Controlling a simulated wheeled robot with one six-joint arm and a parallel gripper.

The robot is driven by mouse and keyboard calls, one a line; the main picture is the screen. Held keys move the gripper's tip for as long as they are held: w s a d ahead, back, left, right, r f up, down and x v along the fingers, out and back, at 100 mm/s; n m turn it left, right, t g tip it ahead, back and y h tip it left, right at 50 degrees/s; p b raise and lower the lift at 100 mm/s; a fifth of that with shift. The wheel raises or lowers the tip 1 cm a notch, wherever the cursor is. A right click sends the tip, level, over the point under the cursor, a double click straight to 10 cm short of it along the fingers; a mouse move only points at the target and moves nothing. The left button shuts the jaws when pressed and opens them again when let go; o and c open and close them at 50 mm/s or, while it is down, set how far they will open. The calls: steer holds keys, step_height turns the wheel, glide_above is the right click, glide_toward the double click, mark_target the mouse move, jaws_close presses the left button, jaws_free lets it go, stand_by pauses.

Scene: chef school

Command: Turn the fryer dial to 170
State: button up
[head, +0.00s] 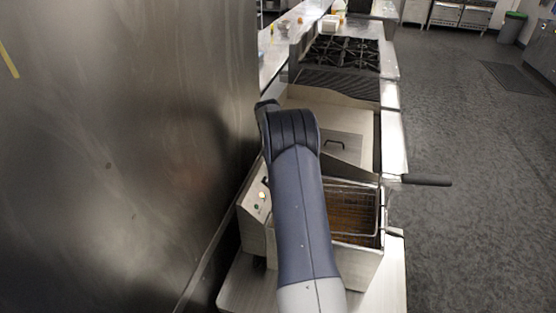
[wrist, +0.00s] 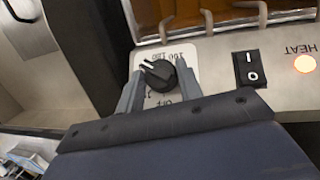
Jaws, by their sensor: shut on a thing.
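The fryer (head: 368,262) stands on the counter in the head view, with a wire basket (head: 352,212) in it. Its black dial (wrist: 159,75) sits on a white scale plate in the wrist view. The white pointer mark slants to the upper left of the picture. The scale print is upside down and small; a 100 seems to show above the knob, but the pointer's exact value is unclear. My gripper (wrist: 158,88) has one finger on each side of the knob and is shut on it. In the head view my arm hides the gripper and dial.
An I/O rocker switch (wrist: 249,69) and a lit orange HEAT lamp (wrist: 305,63) lie right of the dial. A metal wall (head: 120,160) stands close on the left. The basket handle (head: 427,180) juts over the open floor (head: 460,130) on the right. A stove (head: 342,55) stands beyond.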

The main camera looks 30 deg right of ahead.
steer(key=shift+d+m+g+y, duration=0.1)
steer(key=shift+m+g+y, duration=0.2)
steer(key=shift+m, duration=0.1)
stand_by(0.3)
steer(key=o, duration=1)
steer(key=r, duration=0.3)
steer(key=a+r+b, duration=0.1)
steer(key=r, duration=0.3)
steer(key=r+b, duration=0.1)
steer(key=r, duration=0.2)
steer(key=shift+a+r, duration=0.35)
steer(key=shift+f, duration=0.1)
steer(key=f, duration=0.3)
steer(key=d+f+p, duration=0.1)
steer(key=f, duration=0.3)
steer(key=f+p, duration=0.1)
steer(key=f, duration=0.2)
steer(key=shift+d+f, duration=0.3)
steer(key=shift+d, duration=0.05)
steer(key=shift+r, duration=0.1)
